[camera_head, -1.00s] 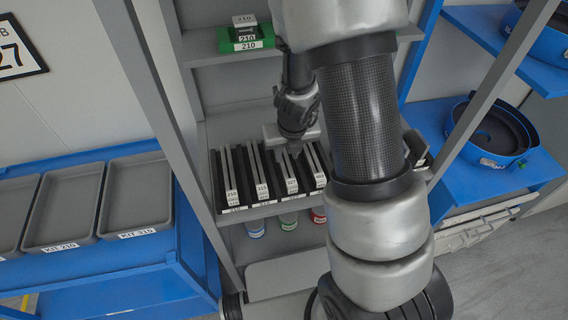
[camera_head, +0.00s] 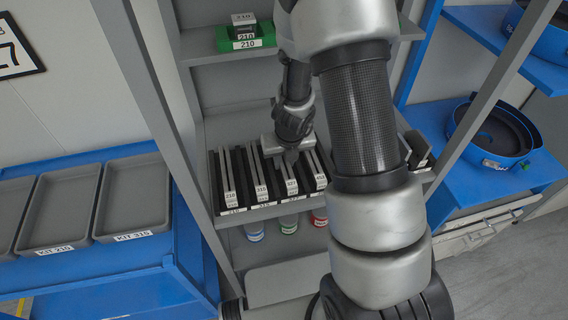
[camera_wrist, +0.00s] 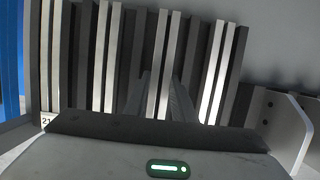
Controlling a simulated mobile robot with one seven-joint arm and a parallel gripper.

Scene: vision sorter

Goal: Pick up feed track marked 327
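The feed track marked 327 (camera_head: 289,178) stands third from the left in the rack on the shelf, a pale narrow strip with a small label at its front end. Its number is small but seems to read 327. In the wrist view a pale track (camera_wrist: 159,65) runs between the two dark fingers of my gripper (camera_wrist: 160,78). The fingers are on either side of it and look open, with narrow gaps. In the head view my gripper (camera_head: 288,153) is low over the middle of the rack, its fingertips partly hidden among the tracks.
Other tracks stand close on both sides, marked 210 (camera_head: 229,180), 315 (camera_head: 259,175) and one at the right (camera_head: 316,172). A green bin (camera_head: 247,43) sits on the shelf above. Grey kit trays (camera_head: 133,205) are at left, blue bowls (camera_head: 492,135) at right.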

